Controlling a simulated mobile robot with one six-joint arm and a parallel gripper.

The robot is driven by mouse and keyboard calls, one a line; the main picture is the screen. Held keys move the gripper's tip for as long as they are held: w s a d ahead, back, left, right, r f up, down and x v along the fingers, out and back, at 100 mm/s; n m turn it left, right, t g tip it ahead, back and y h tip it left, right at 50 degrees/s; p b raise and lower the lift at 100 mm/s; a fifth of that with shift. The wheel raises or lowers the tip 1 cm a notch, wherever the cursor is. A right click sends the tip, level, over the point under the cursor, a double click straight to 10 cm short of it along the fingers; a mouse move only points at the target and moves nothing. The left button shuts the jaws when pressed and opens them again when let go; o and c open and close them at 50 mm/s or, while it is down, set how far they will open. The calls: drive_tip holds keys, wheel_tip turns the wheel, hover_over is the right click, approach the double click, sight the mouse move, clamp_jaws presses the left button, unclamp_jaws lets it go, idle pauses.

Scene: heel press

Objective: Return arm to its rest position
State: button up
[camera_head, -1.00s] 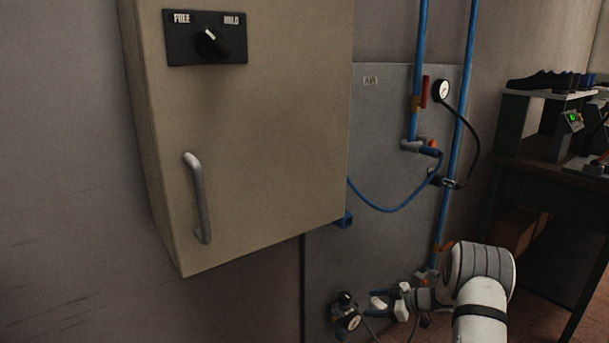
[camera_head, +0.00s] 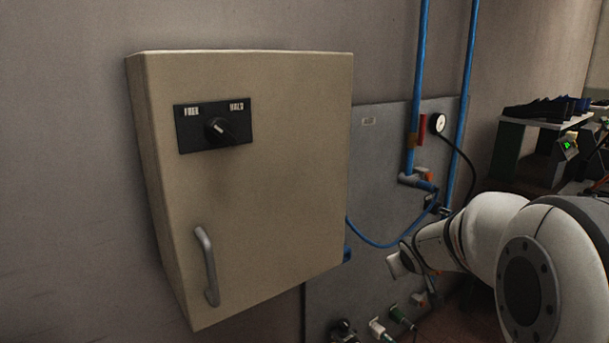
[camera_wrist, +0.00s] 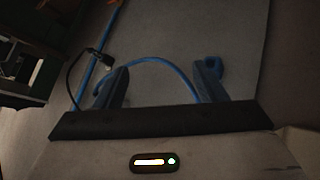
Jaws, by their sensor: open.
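My arm (camera_head: 480,235) reaches in from the right in the head view. Its wrist end (camera_head: 400,262) is in front of the grey panel, to the right of the cabinet; the fingers are not clear there. In the wrist view my gripper (camera_wrist: 163,75) shows two dark fingers spread apart with nothing held between them. Beyond them are the grey panel (camera_wrist: 165,35) and a curved blue hose (camera_wrist: 150,60). I cannot tell whether the hose is close to the fingers.
A beige cabinet (camera_head: 270,200) with a FREE/HOLD knob (camera_head: 220,131) and a metal handle (camera_head: 207,265) is on the wall. Blue pipes (camera_head: 419,90) and a gauge (camera_head: 437,123) are at the panel. A bench with shoes (camera_head: 545,108) stands at far right.

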drive_tip(key=s+a+r+m+g+p, duration=0.1)
drive_tip(key=s+a+g, duration=0.1)
drive_tip(key=s, duration=0.7)
drive_tip(key=s+a+r+m+g+y+p, duration=0.1)
drive_tip(key=s+a, duration=0.3)
drive_tip(key=s, duration=0.5)
drive_tip(key=s+a+r+m+g+y+p, duration=0.1)
drive_tip(key=s+a+r+g+p, duration=0.1)
drive_tip(key=s, duration=0.8)
drive_tip(key=shift+a+g+p, duration=0.65)
drive_tip(key=shift+a+g, duration=0.05)
drive_tip(key=shift+a, duration=0.05)
